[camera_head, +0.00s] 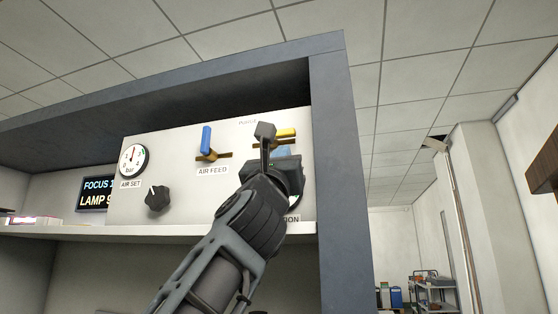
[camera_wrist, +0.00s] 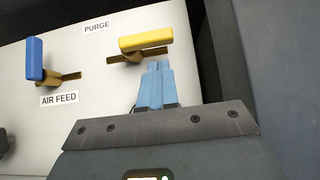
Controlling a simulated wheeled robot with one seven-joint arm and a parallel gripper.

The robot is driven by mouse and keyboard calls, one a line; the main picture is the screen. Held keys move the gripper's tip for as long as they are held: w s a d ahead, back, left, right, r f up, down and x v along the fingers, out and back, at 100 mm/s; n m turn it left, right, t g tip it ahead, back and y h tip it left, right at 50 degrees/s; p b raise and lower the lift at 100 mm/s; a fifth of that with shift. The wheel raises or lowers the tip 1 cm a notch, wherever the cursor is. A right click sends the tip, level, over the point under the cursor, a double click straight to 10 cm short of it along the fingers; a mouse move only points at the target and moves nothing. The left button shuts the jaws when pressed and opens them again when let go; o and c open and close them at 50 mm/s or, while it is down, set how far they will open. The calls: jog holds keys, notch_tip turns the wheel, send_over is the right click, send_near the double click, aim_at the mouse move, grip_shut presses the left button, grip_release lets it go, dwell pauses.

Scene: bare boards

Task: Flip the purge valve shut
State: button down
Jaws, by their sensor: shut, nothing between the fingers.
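The purge valve has a yellow lever (camera_wrist: 146,41) that lies nearly level, roughly along its short brass pipe (camera_wrist: 122,58), under the PURGE label (camera_wrist: 97,27) in the wrist view. In the head view the yellow lever (camera_head: 287,132) is partly hidden behind my gripper (camera_head: 264,131). My gripper is shut and empty.
The blue AIR FEED lever (camera_wrist: 36,58) stands upright left of the purge valve. A gauge (camera_head: 133,161) and black knob (camera_head: 157,197) are farther left on the white panel. The dark cabinet side wall (camera_head: 340,170) stands close on the right.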

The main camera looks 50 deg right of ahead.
notch_tip(320, 180, up, 2)
jog(key=shift+r+p, duration=0.1)
jog(key=shift+p, duration=0.25)
jog(key=shift+s+b, duration=0.15)
jog(key=shift+b, duration=0.45)
jog(key=shift+s+d+r, duration=0.1)
jog(key=shift+r, duration=0.2)
jog(key=d+f+b+v, duration=0.2)
jog(key=b+v, duration=0.6)
jog(key=v, duration=0.5)
jog(key=shift+s+d, duration=0.15)
jog(key=shift+s, duration=0.05)
